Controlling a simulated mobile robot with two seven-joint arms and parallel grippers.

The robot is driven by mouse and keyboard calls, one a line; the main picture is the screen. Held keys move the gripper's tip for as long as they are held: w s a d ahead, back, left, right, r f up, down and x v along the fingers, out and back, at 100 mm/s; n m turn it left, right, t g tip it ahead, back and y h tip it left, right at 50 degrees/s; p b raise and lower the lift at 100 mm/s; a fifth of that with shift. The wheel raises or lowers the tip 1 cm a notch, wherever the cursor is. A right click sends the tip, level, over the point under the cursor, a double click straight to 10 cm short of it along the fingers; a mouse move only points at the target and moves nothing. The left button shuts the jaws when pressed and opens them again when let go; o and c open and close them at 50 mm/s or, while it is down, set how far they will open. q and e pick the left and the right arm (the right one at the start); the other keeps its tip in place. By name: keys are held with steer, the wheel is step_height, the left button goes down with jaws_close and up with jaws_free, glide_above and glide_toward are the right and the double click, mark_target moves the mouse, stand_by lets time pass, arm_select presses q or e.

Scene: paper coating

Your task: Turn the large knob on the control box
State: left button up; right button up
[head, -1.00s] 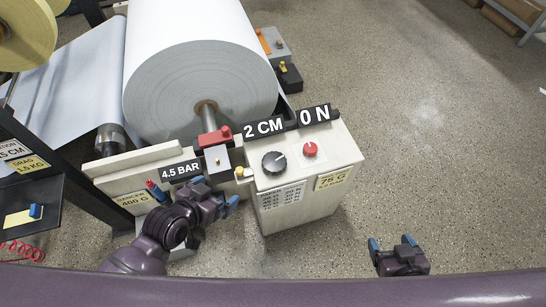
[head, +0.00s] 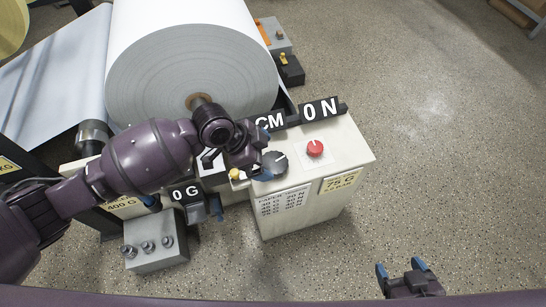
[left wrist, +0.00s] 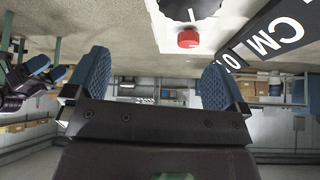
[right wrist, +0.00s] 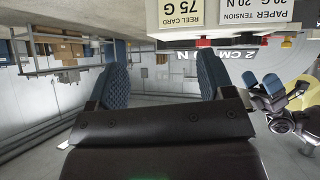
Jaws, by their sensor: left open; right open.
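The cream control box (head: 300,205) stands right of the paper roll (head: 185,70). Its large black knob (head: 277,163) with a white mark is partly hidden behind my left gripper (head: 259,158) in the head view. The left gripper is open and empty, beside the knob on its left. I cannot tell whether it touches it. In the left wrist view the knob (left wrist: 188,9) shows beyond the open fingers, near the top edge. A smaller red knob (head: 314,148) sits right of the black one. My right gripper (head: 401,268) is open and empty over the floor at lower right.
A black sign reading "0 N" (head: 320,110) stands at the box's back edge; the "CM" sign beside it is partly covered by my left gripper. A grey box (head: 155,255) with several knobs is at lower left. The floor (head: 455,160) at right is clear.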

arm_select(q)
steer(key=w+a+m+g+y+b, duration=0.1)
steer(key=w+m+g+y+b, duration=0.1)
steer(key=w, duration=0.2)
steer(key=b, duration=0.2)
glide_above(274, 162)
steer(key=a, duration=0.3)
steer(key=shift+m, duration=0.3)
steer(key=f, duration=0.4)
steer(key=shift+w+d+f, duration=0.1)
steer(key=shift+d+f, duration=0.1)
steer(key=shift+d, duration=0.05)
steer(key=b+x, duration=0.1)
steer(key=x, duration=0.3)
steer(key=shift+d+f, duration=0.1)
steer(key=shift+f, duration=0.2)
steer(key=shift+d+f, duration=0.15)
steer(key=shift+f, duration=0.15)
steer(key=shift+w, duration=0.1)
arm_select(e)
steer(key=shift+w+a+f+n, duration=0.25)
steer(key=shift+w+f+n, duration=0.05)
steer(key=shift+f, duration=0.2)
steer(key=shift+w+a+f+n, duration=0.2)
steer(key=shift+w+f+n, duration=0.1)
steer(key=shift+f, duration=0.15)
arm_select(q)
steer(key=shift+c, duration=0.3)
arm_select(e)
steer(key=shift+s, duration=0.1)
